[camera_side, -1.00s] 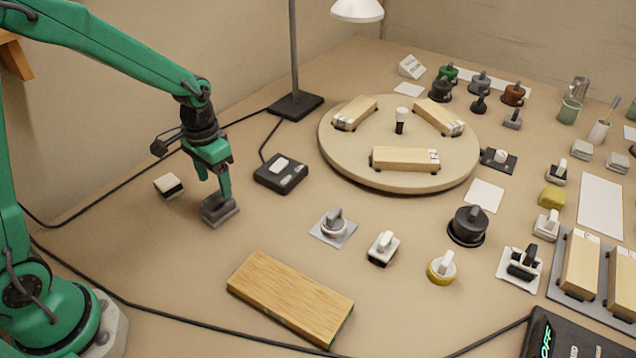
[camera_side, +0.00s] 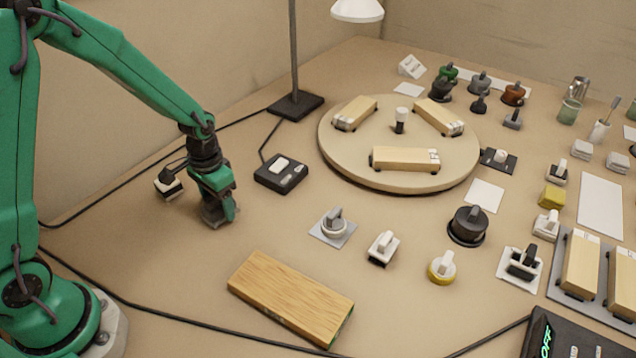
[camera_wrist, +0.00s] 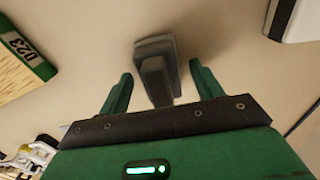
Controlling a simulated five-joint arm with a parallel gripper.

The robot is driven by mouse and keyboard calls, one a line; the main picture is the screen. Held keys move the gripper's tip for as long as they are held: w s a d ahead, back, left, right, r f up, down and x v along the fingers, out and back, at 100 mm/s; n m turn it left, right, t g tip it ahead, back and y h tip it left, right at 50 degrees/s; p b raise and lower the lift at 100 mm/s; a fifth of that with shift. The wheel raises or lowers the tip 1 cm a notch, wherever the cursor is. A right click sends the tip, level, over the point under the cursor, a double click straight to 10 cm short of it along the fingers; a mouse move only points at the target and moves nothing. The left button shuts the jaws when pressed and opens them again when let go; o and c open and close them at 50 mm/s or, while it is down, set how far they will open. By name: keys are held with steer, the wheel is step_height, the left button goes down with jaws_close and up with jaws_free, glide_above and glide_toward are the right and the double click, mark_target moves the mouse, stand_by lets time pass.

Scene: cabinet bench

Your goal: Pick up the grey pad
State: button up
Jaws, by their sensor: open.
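The grey pad (camera_side: 211,212) is a dark grey block with a raised grip, lying on the bench at the left in the side view. My gripper (camera_side: 222,210) is low over it and hides much of it there. In the wrist view the grey pad (camera_wrist: 157,68) lies ahead, its raised grip pointing back between the two green fingers of my gripper (camera_wrist: 158,88). The fingers are open, one on each side of the grip, with a gap showing on both sides.
A white-and-black block (camera_side: 168,186) lies close behind my gripper. A black control box (camera_side: 281,173) with a cable is to its right. A wooden board (camera_side: 290,297) lies in front. A round turntable (camera_side: 340,160) with wooden blocks stands farther back. Bare bench lies between these.

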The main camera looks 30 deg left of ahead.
steer(key=shift+f, duration=0.15)
steer(key=shift+c, duration=0.3)
steer(key=c, duration=0.9)
steer(key=shift+r, duration=0.85)
step_height(320, 180, up, 2)
steer(key=shift+r, duration=0.15)
steer(key=s+d+r, duration=0.2)
steer(key=d, duration=0.1)
steer(key=s+d+r, duration=0.1)
steer(key=d+r, duration=0.1)
steer(key=d, duration=0.2)
steer(key=s+d+r, duration=0.2)
steer(key=d+r, duration=0.1)
steer(key=shift+s+d, duration=0.15)
steer(key=shift+s, duration=0.15)
